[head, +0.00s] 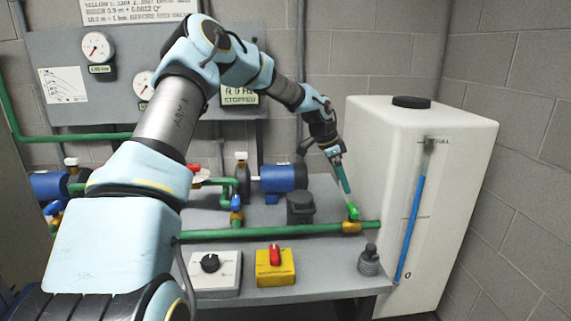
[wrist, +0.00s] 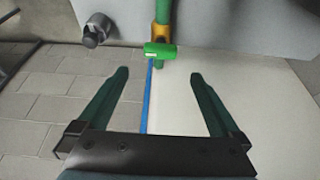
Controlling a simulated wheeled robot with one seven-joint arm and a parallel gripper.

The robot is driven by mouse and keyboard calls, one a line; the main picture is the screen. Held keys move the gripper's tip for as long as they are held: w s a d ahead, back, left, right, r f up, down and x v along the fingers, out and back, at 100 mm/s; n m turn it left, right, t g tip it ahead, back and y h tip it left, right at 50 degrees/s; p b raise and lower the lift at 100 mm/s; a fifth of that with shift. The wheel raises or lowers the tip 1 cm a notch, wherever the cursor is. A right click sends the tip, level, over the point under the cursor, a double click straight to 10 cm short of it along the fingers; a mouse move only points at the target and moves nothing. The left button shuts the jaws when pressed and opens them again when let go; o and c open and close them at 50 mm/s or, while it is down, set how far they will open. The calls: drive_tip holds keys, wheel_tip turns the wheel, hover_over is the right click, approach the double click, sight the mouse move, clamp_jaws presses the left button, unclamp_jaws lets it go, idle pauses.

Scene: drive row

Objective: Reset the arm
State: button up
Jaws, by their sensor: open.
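My arm reaches from the lower left across the bench in the head view. My gripper (head: 347,188) hangs at its end, pointing down and right, with its tip close by a green valve handle (head: 352,211) on the green pipe. In the wrist view my gripper (wrist: 153,80) has its two dark green fingers spread wide with nothing between them. The green handle (wrist: 161,50) lies ahead of the fingertips there, apart from both. From the head view I cannot tell whether the gripper touches the handle.
A white tank (head: 450,200) with a blue level tube stands right of the gripper. The green pipe (head: 270,232) runs along the bench. A yellow switch box (head: 275,275), a grey knob box (head: 212,278) and blue motors (head: 283,177) sit on the bench. A gauge panel (head: 60,85) is behind.

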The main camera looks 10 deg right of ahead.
drive_tip(key=s+a+r+n+t+y, duration=0.1)
drive_tip(key=s+a+n, duration=0.2)
drive_tip(key=a, duration=0.6)
drive_tip(key=s+a+n+y, duration=0.1)
drive_tip(key=s+a+n, duration=0.25)
drive_tip(key=a, duration=0.55)
drive_tip(key=s+a+r+n+t+y, duration=0.1)
drive_tip(key=s+a+n+y, duration=0.2)
drive_tip(key=a, duration=0.6)
drive_tip(key=s+a+r+n, duration=0.1)
drive_tip(key=s+a+n, duration=0.8)
drive_tip(key=s+a, duration=0.2)
drive_tip(key=shift+a+h, duration=0.4)
drive_tip(key=shift+a, duration=0.6)
drive_tip(key=shift+r, duration=0.1)
